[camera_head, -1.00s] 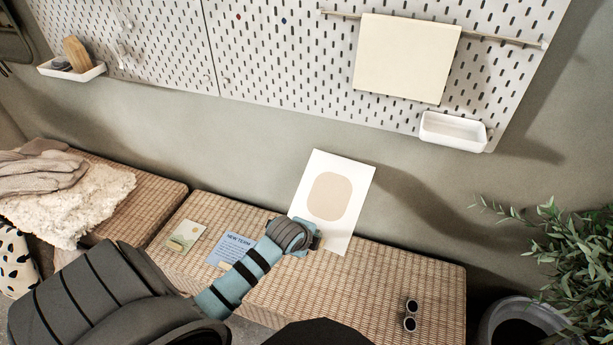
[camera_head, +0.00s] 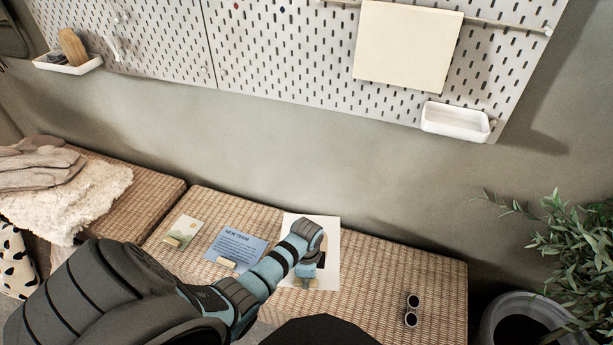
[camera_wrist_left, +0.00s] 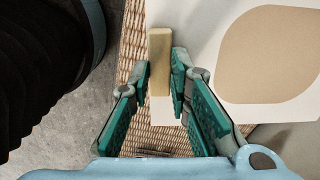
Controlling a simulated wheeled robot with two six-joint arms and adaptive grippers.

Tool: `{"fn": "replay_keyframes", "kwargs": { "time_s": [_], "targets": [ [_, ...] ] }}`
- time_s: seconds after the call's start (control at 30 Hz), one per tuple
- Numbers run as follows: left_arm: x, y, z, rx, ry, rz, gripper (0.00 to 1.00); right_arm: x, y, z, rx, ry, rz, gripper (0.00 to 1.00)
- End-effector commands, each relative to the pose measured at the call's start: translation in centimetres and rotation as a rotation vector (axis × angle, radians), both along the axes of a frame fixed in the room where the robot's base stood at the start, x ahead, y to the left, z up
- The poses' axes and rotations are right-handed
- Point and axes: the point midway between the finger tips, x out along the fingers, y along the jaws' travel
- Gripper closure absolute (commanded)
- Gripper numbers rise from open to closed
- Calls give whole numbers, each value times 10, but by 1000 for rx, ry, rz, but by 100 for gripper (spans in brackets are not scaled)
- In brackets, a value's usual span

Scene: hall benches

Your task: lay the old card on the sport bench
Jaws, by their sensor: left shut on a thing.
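A white card (camera_head: 332,262) with a beige rounded shape is low over the right-hand woven bench (camera_head: 385,265) in the head view. It looks nearly flat; I cannot tell if it fully touches the bench. My left gripper (camera_head: 306,280) is over the card's front edge. In the left wrist view, my left gripper (camera_wrist_left: 162,85) is shut on a small wooden block (camera_wrist_left: 160,48) at the edge of the white card (camera_wrist_left: 205,20). The beige shape (camera_wrist_left: 275,55) shows there too. My right gripper is not in view.
A green-beige card (camera_head: 186,227) and a blue "NEW TERM" card (camera_head: 240,246) lie left on the same bench. A plant (camera_head: 575,245) stands at far right. A fleece (camera_head: 85,200) and gloves (camera_head: 40,165) cover the left bench.

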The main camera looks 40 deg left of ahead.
Motion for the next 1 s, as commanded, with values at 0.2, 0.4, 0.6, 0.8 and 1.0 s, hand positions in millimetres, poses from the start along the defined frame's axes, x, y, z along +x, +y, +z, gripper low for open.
{"fn": "replay_keyframes", "kwargs": {
  "time_s": [0.2, 0.4, 0.6, 0.8, 1.0],
  "targets": [
    [1, 0, -40, 1, -1, 0, 100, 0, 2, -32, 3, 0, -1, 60],
    [0, 0, -70, 1, -1, 0, 100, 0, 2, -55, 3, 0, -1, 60],
    [0, 0, -93, 0, -1, 0, 100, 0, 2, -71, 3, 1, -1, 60],
    [0, 0, -101, 0, -1, 0, 100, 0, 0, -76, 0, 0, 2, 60],
    [1, 0, -100, 0, -2, 0, 100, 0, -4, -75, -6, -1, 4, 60]
  ]
}}
